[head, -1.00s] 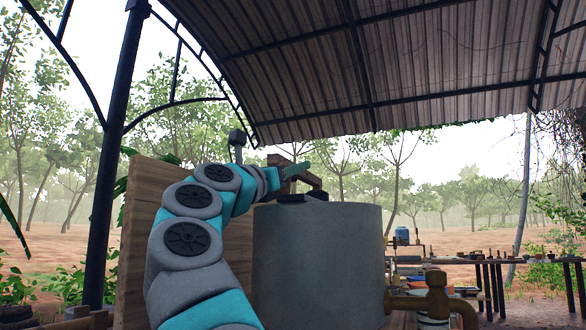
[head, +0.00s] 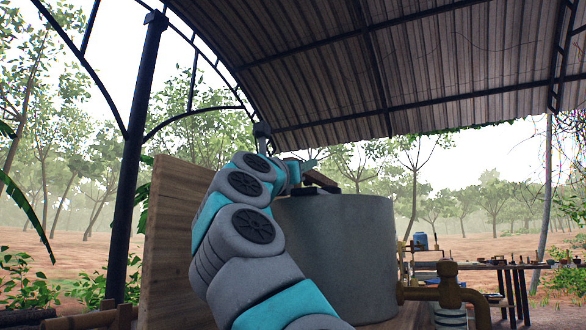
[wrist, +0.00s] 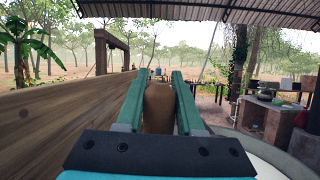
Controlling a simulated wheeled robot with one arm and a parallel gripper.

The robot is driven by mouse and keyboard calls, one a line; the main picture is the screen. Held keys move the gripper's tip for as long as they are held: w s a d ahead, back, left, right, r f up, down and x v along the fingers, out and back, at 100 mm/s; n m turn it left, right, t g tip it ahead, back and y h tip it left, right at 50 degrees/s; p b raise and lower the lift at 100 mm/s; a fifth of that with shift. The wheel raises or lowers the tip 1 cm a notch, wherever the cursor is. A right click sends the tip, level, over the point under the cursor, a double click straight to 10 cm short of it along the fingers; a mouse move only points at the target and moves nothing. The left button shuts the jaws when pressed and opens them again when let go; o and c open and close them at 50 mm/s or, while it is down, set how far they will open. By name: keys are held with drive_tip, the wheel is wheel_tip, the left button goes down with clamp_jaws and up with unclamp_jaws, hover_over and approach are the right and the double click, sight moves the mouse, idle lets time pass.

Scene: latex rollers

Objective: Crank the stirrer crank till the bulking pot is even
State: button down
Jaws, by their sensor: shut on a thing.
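The bulking pot (head: 345,255) is a large grey upright cylinder right of my arm in the head view. Its pale rim (wrist: 278,158) shows at the lower right of the wrist view. My gripper (head: 304,166) is above the pot's upper left edge. In the wrist view its two teal fingers are shut on the crank's rounded brown wooden handle (wrist: 158,108).
A tall wooden board (head: 172,235) stands left of the pot. A brass tap (head: 447,282) juts from the pot's lower right. A long table (head: 490,264) with small items is behind at the right. A dark post (head: 133,160) holds the roof.

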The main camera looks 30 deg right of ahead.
drive_tip(key=shift+a, duration=0.1)
drive_tip(key=c, duration=0.5)
unclamp_jaws()
drive_tip(key=shift+c, duration=0.2)
drive_tip(key=s+a+b, duration=0.1)
drive_tip(key=s+a, duration=0.2)
drive_tip(key=a, duration=0.3)
drive_tip(key=s+a+f+b, duration=0.1)
drive_tip(key=s+a, duration=0.3)
drive_tip(key=a, duration=0.2)
drive_tip(key=shift+s+a, duration=0.2)
drive_tip(key=shift+a, duration=0.15)
drive_tip(key=shift+f, duration=0.1)
drive_tip(key=shift+c, duration=0.2)
